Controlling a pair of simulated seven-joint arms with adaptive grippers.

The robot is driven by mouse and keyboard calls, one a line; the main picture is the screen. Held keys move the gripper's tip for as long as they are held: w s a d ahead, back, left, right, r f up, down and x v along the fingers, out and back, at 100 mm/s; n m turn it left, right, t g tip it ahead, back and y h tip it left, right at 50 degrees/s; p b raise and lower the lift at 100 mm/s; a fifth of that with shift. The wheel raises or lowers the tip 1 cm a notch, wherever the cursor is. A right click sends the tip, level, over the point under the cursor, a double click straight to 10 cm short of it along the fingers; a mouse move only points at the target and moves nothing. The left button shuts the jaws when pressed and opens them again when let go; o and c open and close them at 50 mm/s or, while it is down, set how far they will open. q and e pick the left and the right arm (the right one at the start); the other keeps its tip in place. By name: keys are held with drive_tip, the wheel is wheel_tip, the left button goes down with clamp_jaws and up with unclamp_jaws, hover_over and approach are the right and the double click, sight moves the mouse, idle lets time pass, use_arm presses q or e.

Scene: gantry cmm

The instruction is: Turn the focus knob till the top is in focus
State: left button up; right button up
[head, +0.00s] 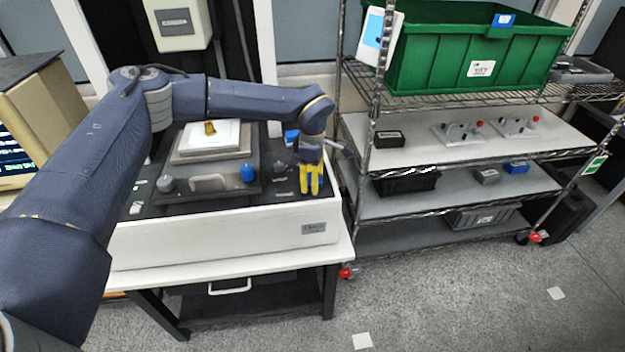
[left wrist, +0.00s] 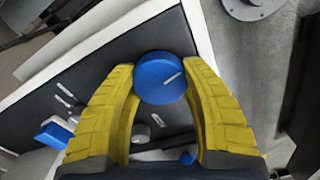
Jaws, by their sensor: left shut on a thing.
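My left gripper (head: 311,188) points down at the right end of the white-sided machine (head: 230,236). In the left wrist view, its yellow fingers are shut on a round blue knob (left wrist: 160,78) with a white index line. The fingers hide this knob in the head view. A gold piece (head: 210,128) sits on the white plate of the machine's stage. A monitor (head: 18,150) shows partly at the left edge; I cannot tell how sharp any picture on it is. My right gripper is not in view.
Another blue knob (head: 248,172) and a grey knob (head: 165,183) stand on the machine's front panel. A blue block (head: 291,137) lies behind my gripper. A wire rack with a green bin (head: 470,50) stands close on the right. The floor in front is clear.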

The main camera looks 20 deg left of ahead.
use_arm(q)
drive_tip(key=shift+f+m, duration=0.1)
drive_tip(key=shift+m, duration=2.1)
drive_tip(key=o, duration=1.3)
wheel_tip(320, 180, up, 12)
drive_tip(key=shift+r, duration=0.1)
